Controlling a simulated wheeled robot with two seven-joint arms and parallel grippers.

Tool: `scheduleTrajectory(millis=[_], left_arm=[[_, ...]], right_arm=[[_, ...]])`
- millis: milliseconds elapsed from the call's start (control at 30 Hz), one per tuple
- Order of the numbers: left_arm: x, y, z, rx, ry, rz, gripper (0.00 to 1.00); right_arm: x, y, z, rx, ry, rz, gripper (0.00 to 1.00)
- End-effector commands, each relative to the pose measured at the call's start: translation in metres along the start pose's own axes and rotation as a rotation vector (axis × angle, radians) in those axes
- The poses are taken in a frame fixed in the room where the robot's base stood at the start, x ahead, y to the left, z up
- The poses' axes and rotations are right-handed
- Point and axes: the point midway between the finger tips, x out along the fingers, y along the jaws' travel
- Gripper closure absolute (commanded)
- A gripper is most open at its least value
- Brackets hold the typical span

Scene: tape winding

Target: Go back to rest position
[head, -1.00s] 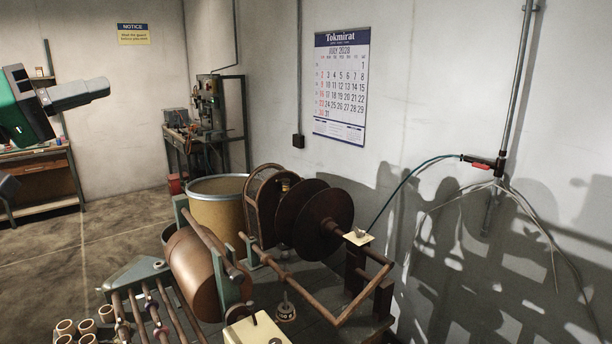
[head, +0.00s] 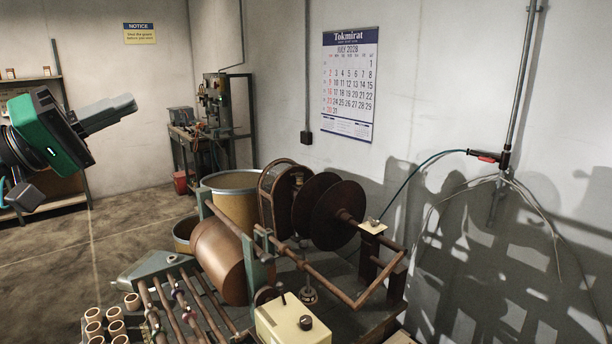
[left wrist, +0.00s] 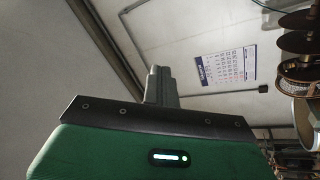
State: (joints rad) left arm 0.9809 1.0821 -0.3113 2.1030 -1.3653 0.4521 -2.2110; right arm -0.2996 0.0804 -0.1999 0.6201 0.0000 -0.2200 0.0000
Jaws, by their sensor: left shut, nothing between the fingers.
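My left gripper (head: 132,101) is at the left of the head view, raised in the air above floor level. Its green body is tilted, and its grey fingers point right and slightly up. The fingers are shut together with nothing between them. In the left wrist view the shut fingers (left wrist: 158,84) stand beyond the green housing, with wall and calendar behind. The gripper is well apart from the winding machine (head: 222,262). My right gripper is not in the head view.
The winding machine with copper roll, dark discs (head: 338,214) and rods fills the lower middle. A cream control box (head: 282,322) and several cardboard cores (head: 94,329) are in front. A tan drum (head: 233,206) stands behind. Open floor (head: 60,262) lies at left. A hose (head: 425,166) hangs on the right wall.

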Motion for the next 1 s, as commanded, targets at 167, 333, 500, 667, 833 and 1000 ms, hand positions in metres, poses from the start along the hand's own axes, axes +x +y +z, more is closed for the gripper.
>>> scheduleTrajectory(millis=[167, 333, 500, 667, 833, 1000], left_arm=[[0.007, -0.014, 0.018, -0.286, 0.003, 0.107, 1.0], [0.009, -0.036, 0.036, -0.717, 0.027, 0.257, 1.0], [-0.002, -0.076, 0.047, -1.296, 0.099, 0.455, 1.0], [-0.025, -0.131, 0.057, -1.828, 0.219, 0.664, 1.0], [-0.061, -0.204, 0.081, -2.346, 0.416, 0.941, 1.0], [-0.109, -0.281, 0.13, -2.763, 0.705, 1.312, 1.0]], right_arm=[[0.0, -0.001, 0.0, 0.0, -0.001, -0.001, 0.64], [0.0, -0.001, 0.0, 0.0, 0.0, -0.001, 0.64], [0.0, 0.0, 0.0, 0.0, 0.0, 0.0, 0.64], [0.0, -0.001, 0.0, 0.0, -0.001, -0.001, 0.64], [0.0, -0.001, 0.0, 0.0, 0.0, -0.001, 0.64], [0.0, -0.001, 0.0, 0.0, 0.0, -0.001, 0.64]])
